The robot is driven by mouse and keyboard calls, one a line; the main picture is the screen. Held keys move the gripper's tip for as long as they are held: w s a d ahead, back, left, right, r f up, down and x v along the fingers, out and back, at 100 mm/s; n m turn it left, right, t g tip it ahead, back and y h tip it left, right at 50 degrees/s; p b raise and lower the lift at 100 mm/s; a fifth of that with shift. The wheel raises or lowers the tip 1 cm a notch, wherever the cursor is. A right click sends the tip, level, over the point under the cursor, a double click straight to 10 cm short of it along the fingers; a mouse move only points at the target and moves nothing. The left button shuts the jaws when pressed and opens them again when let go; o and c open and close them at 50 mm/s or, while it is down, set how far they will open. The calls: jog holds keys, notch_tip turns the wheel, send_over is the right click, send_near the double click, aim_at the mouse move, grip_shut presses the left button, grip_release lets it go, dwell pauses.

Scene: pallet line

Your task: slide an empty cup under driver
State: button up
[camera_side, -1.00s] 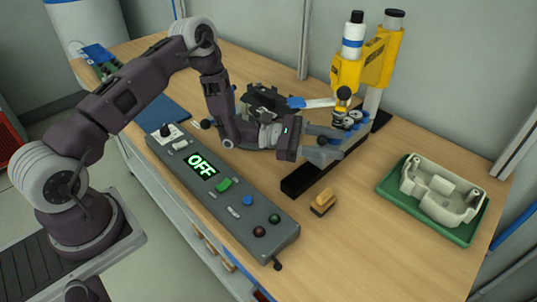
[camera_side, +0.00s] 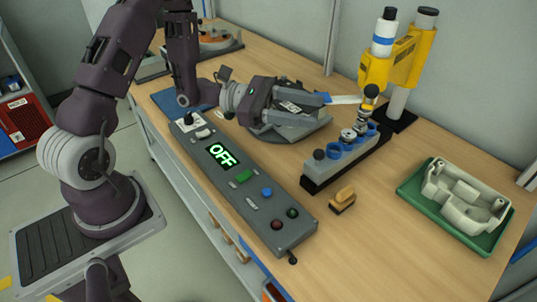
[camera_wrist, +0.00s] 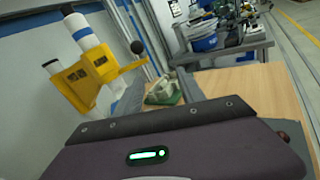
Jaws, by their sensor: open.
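The driver (camera_side: 388,62), a yellow head with a white, blue-banded cylinder, stands on a post at the back right; it also shows in the wrist view (camera_wrist: 85,70). Below it a grey slide block (camera_side: 335,164) sits along a black rail, with a row of blue-ringed cups (camera_side: 336,150) on top. A silver part (camera_side: 348,134) sits in or on one cup near the driver's tip. I cannot tell which cups are empty. A dark knob (camera_side: 319,155) stands at the block's near end. My gripper (camera_side: 320,112) is open and empty, left of the block and apart from it.
A grey control box (camera_side: 240,180) reading OFF lies at the front left. A green tray (camera_side: 420,208) with a white housing (camera_side: 465,195) is at right. A dark round fixture (camera_side: 300,132) is under my gripper.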

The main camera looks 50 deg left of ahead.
jog(key=s+d+m+g+y, duration=0.55)
jog(key=d+m+g, duration=0.3)
jog(key=g, duration=0.35)
jog(key=w+a+r+m+t+y, duration=0.25)
jog(key=w+a+y, duration=0.25)
jog(key=w+y, duration=0.25)
jog(key=shift+t+y, duration=0.4)
jog(key=shift+t, duration=0.25)
jog(key=f, duration=0.7)
jog(key=w+f, duration=0.1)
jog(key=f, duration=0.3)
jog(key=shift+a+f, duration=0.1)
jog(key=shift+a, duration=0.05)
jog(key=s+d+r+m+g+h, duration=0.2)
jog(key=s+r+h, duration=0.3)
jog(key=s, duration=0.4)
jog(key=s+d+r+m+g+h, duration=0.2)
jog(key=s+r+h, duration=0.3)
jog(key=s, duration=0.5)
jog(key=shift+d+r+g, duration=0.4)
jog(key=shift+r+g, duration=0.2)
jog(key=shift+r, duration=0.15)
